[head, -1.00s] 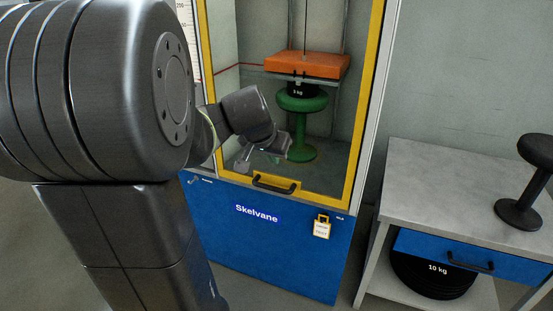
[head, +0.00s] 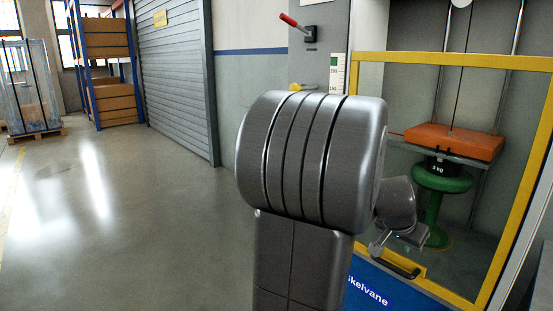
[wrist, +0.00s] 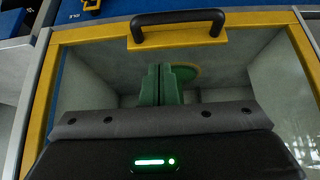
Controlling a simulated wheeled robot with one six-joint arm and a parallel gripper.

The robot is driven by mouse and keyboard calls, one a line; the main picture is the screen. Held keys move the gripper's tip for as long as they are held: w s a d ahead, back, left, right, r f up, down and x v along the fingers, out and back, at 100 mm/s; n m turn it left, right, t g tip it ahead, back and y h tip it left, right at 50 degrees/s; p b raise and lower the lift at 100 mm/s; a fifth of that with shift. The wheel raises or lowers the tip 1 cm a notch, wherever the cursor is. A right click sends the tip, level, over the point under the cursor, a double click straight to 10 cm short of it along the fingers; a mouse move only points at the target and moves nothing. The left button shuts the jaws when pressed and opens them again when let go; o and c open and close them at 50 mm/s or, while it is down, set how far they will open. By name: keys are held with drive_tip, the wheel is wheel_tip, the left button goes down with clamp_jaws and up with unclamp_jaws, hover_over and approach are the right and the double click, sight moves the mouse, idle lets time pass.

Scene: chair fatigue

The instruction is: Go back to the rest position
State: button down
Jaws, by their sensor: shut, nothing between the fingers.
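My gripper (head: 422,238) is in front of the yellow-framed clear door (head: 500,63) of the test cabinet, just above its black handle (head: 400,265) in the head view. In the wrist view, the green fingers (wrist: 161,75) are together with only a dark line between them, and hold nothing. The door handle (wrist: 180,27) lies beyond the fingertips there; I cannot tell if anything touches. My arm is stretched out toward the cabinet, and its large grey link hides part of the cabinet in the head view.
Behind the door, a green stool (head: 436,180) stands under a weight (head: 437,166) and an orange plate (head: 455,139). A red-handled lever (head: 295,25) is on the cabinet's left column. Open floor (head: 130,210) lies to the left, with a shelving rack (head: 107,75) and roller shutter (head: 180,75) behind.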

sight(400, 271)
drive_tip(key=f, duration=0.1)
drive_tip(key=f+b, duration=0.1)
drive_tip(key=f, duration=0.1)
drive_tip(key=w+d+f+b, duration=0.1)
drive_tip(key=shift+f, duration=0.35)
drive_tip(key=shift+s+a+f+b, duration=0.15)
drive_tip(key=shift+f+b, duration=0.4)
drive_tip(key=shift+f, duration=0.2)
drive_tip(key=shift+s, duration=0.1)
